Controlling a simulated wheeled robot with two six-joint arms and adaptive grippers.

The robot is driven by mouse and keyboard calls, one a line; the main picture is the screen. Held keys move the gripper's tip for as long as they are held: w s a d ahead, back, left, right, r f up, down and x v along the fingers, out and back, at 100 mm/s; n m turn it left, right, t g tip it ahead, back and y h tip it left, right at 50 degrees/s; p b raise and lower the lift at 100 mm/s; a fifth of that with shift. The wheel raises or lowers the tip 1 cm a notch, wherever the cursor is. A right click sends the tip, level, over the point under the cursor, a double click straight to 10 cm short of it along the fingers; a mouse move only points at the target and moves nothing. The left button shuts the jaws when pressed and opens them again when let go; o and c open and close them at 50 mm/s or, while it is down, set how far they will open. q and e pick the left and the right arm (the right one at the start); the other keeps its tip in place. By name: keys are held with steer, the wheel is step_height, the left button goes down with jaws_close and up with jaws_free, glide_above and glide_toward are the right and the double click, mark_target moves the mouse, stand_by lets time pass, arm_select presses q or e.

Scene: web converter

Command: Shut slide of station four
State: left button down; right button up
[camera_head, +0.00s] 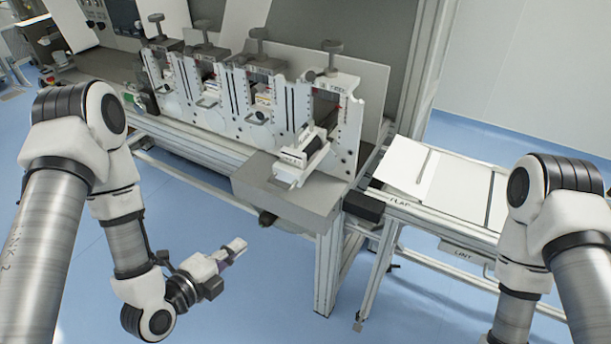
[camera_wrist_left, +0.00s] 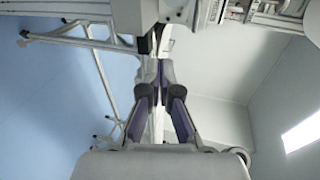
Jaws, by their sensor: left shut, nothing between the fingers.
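The rightmost station (camera_head: 345,110) of the machine has its white slide (camera_head: 304,160) sticking out toward me, tilted, over the grey ledge. Its station label is too small to read. The slides of the other stations to its left, such as the slide (camera_head: 259,114) beside it, stick out less. My left gripper (camera_head: 238,247) is shut and empty, in free air in front of and below the ledge, apart from the slide. In the left wrist view its fingertips (camera_wrist_left: 161,70) are close together. My right arm shows at the right edge, but its gripper is out of view.
The grey ledge (camera_head: 285,195) juts out below the rightmost station. A table with white sheets (camera_head: 453,181) stands to the right on a metal frame. Dark knobs (camera_head: 332,47) top the stations. The blue floor (camera_head: 260,300) in front is clear.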

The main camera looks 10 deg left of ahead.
arm_select(q)
step_height(320, 180, up, 5)
steer(key=w+t, duration=0.1)
steer(key=w, duration=0.1)
steer(key=b, duration=0.8)
glide_toward(274, 187)
arm_select(e)
step_height(274, 187, down, 6)
arm_select(q)
steer(key=shift+n, duration=0.3)
steer(key=p+x, duration=0.4)
steer(key=x, duration=0.2)
steer(key=shift+w, duration=0.3)
steer(key=shift+w+d+f, duration=0.15)
steer(key=shift+w+d, duration=0.1)
steer(key=shift+w, duration=0.05)
arm_select(e)
step_height(274, 187, up, 4)
steer(key=shift+d+r, duration=0.1)
steer(key=shift+d, duration=0.05)
arm_select(q)
steer(key=shift+s+a, duration=0.1)
steer(key=shift+a, duration=0.05)
